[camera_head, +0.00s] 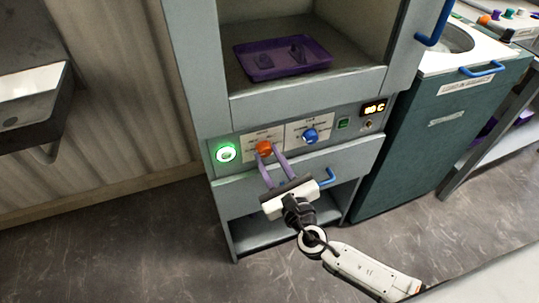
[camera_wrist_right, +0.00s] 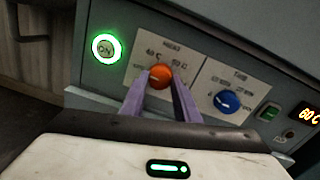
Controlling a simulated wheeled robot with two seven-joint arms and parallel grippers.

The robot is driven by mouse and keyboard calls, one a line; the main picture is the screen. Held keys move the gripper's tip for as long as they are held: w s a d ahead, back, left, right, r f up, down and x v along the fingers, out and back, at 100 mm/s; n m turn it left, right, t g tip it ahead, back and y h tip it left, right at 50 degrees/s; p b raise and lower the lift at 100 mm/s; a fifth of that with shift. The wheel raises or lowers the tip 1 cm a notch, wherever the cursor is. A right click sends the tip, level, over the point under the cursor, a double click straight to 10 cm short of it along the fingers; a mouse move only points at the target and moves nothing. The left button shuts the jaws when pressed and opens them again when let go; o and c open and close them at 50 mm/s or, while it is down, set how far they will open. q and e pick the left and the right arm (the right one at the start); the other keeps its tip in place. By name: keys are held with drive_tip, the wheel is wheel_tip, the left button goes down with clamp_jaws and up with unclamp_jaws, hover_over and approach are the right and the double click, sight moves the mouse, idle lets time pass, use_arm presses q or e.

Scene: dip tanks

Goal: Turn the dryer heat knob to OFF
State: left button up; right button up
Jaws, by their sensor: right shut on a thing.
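The dryer's orange heat knob (camera_head: 263,148) sits on a white label plate on the grey control panel. It also shows in the right wrist view (camera_wrist_right: 160,76), between my gripper's fingertips. My right gripper (camera_head: 268,157) reaches it from below, its purple fingers shut on the knob, one on each side. The plate's print is too small and blurred to read the knob's setting surely. A round button (camera_wrist_right: 106,47) left of the knob glows green and reads ON. A lit display (camera_wrist_right: 310,115) at the panel's right reads about 60 C. My left gripper is not in view.
A blue knob (camera_head: 310,135) with its own plate is right of the orange knob. A green switch (camera_head: 343,124) is further right. A purple tray (camera_head: 283,59) lies in the open chamber above. A blue drawer handle (camera_head: 327,177) is close to my right gripper.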

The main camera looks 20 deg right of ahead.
drive_tip(key=shift+n, duration=0.3)
drive_tip(key=o, duration=1)
drive_tip(key=shift+o, duration=0.2)
drive_tip(key=s, duration=1)
drive_tip(key=shift+s+d, duration=0.15)
drive_tip(key=shift+d, duration=0.2)
